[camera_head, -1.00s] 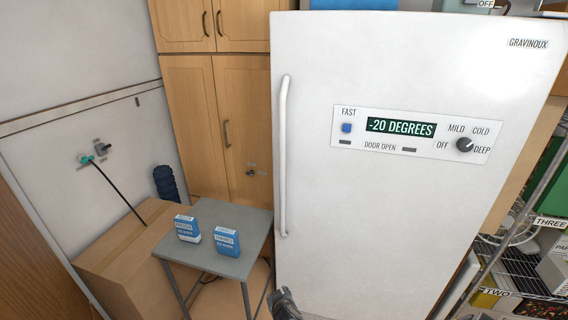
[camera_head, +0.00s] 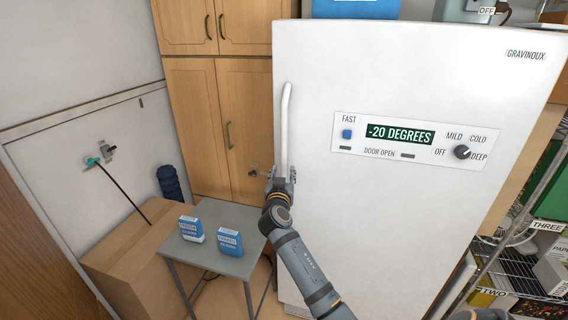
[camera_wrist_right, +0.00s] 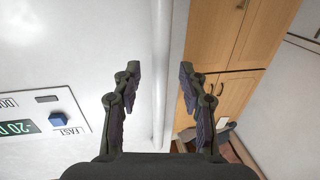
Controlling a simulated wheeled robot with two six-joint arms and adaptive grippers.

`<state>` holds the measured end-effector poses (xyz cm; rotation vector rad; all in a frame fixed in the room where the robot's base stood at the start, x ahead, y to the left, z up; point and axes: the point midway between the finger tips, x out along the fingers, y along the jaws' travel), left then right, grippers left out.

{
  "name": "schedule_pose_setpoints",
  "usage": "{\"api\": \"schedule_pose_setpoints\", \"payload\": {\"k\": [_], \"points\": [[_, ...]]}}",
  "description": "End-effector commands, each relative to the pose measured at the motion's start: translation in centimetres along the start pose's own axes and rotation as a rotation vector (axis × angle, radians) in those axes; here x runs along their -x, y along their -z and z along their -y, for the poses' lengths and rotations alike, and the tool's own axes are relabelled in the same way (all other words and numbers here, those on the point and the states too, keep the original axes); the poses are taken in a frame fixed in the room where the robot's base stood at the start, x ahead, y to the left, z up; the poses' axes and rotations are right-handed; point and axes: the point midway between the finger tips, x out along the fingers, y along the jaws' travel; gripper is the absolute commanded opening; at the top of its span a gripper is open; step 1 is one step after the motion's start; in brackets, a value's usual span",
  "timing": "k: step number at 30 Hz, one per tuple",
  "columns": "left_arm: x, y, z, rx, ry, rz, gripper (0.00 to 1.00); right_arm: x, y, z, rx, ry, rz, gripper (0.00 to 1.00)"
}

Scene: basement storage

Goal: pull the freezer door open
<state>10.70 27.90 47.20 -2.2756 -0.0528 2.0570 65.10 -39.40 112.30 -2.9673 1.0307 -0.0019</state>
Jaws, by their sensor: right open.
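The white freezer door (camera_head: 400,215) is shut and fills the right half of the head view. Its long white vertical handle (camera_head: 285,115) runs along the door's left edge. My right gripper (camera_head: 280,171) is at the lower part of the handle, its jaws open. In the right wrist view the handle (camera_wrist_right: 160,60) passes between the two open fingers of my right gripper (camera_wrist_right: 160,75), with a gap on each side. The lower end of the handle is hidden behind my gripper in the head view. My left gripper is not in view.
A small grey table (camera_head: 215,250) with two blue-and-white boxes stands left of the freezer, close to my right arm. A cardboard box (camera_head: 130,260) is beside it. Wooden cabinets (camera_head: 190,110) stand behind. Wire shelving (camera_head: 515,265) is at the right.

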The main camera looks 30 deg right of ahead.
Motion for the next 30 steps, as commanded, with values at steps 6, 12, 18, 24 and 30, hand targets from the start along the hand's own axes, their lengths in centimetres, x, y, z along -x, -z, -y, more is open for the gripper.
{"api": "schedule_pose_setpoints", "payload": {"k": [6,12,18,24,30], "points": [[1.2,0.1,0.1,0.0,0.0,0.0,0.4,-3.5,0.1,0.0,0.002,0.0,0.0,0.42],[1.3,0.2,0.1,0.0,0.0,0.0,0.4,-4.3,-0.1,0.0,0.001,0.0,0.002,0.42],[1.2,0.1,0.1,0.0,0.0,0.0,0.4,-4.2,-0.1,0.0,0.001,0.001,0.001,0.38],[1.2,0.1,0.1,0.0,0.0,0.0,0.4,-4.2,-0.1,0.0,0.0,0.001,0.001,0.11],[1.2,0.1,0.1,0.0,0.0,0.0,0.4,-4.2,-0.1,0.0,0.0,0.001,0.001,0.0]]}}
